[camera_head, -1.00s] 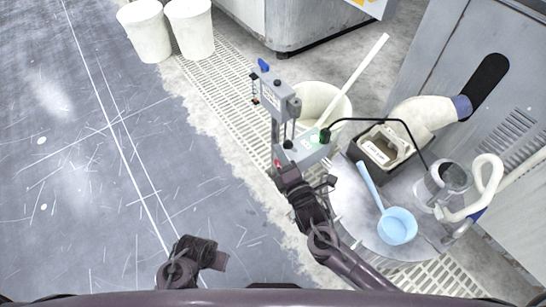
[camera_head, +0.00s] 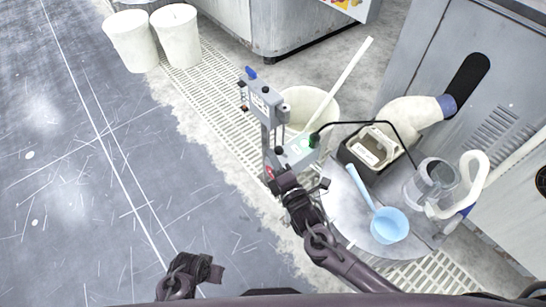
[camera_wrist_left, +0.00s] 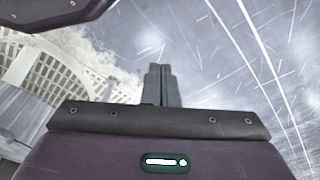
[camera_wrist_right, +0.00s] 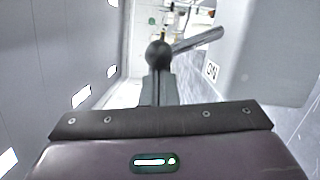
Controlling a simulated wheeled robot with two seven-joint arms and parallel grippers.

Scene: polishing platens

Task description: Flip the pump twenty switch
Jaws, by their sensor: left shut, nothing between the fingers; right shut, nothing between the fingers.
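A grey pump unit (camera_head: 264,104) with a blue handle on top stands beside the round metal table. My right gripper (camera_head: 274,176) is at the unit's lower front, next to a small red part. In the right wrist view, its shut fingers (camera_wrist_right: 158,88) point at a lever (camera_wrist_right: 195,42) with a dark ball knob (camera_wrist_right: 158,54). The knob is right at the fingertips; I cannot tell whether they touch. An "ON" label (camera_wrist_right: 212,71) shows to the right of the knob. My left gripper (camera_head: 212,272) is low over the floor; its fingers (camera_wrist_left: 162,85) are shut and empty.
The metal table (camera_head: 349,215) holds a blue ladle (camera_head: 389,225), a dark tray (camera_head: 352,163) and a clear jug (camera_head: 425,180). A white bucket (camera_head: 322,104) stands behind the unit. A black cable (camera_head: 365,122) runs over the tray.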

